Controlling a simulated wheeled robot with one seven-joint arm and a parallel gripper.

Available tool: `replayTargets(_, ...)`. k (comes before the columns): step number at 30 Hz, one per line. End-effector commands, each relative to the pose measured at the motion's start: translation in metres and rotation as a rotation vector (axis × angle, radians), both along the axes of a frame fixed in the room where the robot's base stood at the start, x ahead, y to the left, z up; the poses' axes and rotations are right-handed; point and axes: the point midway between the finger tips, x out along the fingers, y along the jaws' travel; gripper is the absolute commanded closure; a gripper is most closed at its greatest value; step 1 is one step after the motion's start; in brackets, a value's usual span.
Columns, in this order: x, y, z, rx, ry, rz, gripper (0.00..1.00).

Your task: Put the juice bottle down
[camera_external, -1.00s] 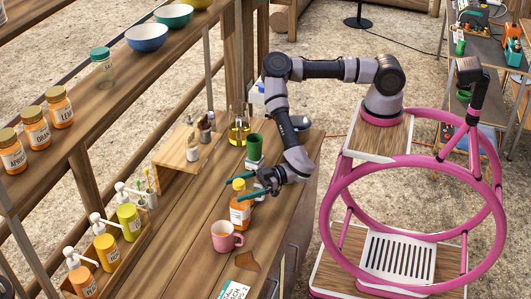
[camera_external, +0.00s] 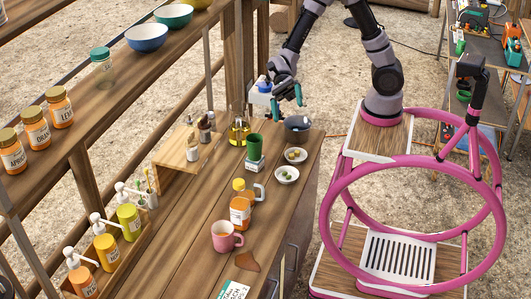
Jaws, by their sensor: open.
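The juice bottle (camera_external: 240,211) stands upright on the wooden counter (camera_external: 190,245). It is orange with a white label and a yellow-orange cap. It stands just behind the pink mug (camera_external: 226,237). A grey handle-like shape shows at its right side. My gripper (camera_external: 287,103) is open, with teal fingers pointing down. It is raised near the far end of the counter, well apart from the bottle, and nothing shows between its fingers.
A green cup (camera_external: 254,147) on a small box, a yellow oil bottle (camera_external: 239,131), two small white bowls (camera_external: 287,174) and a dark bowl (camera_external: 298,125) stand beyond the bottle. Pump bottles (camera_external: 105,247) line the left edge. The counter left of the bottle is clear.

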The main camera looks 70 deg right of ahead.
Motion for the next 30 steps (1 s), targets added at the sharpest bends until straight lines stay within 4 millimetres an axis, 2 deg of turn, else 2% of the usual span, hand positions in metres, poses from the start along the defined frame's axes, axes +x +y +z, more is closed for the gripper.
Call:
replayTargets(3,-0.005,-0.051,0.003,-0.092,-0.384,0.066,0.0)
replayTargets(8,-0.004,-0.129,0.004,-0.241,-0.865,0.183,0.0)
replayTargets(12,0.0,-0.204,0.012,-0.397,-1.247,0.31,0.0)
replayTargets(18,-0.003,-0.314,0.035,-0.661,-1.702,0.541,0.0)
replayTargets(21,-0.009,-0.361,0.049,-0.79,-1.861,0.667,0.0)
replayTargets(24,-0.016,-0.395,0.059,-0.89,-1.962,0.772,0.0)
replayTargets(26,-0.02,-0.409,0.063,-0.934,-2.0,0.821,0.0)
replayTargets(27,-0.022,-0.416,0.066,-0.956,-2.017,0.845,0.04)
replayTargets(28,-0.023,-0.42,0.067,-0.967,-2.025,0.858,0.15)
replayTargets(30,-0.024,-0.425,0.068,-0.984,-2.037,0.88,0.16)
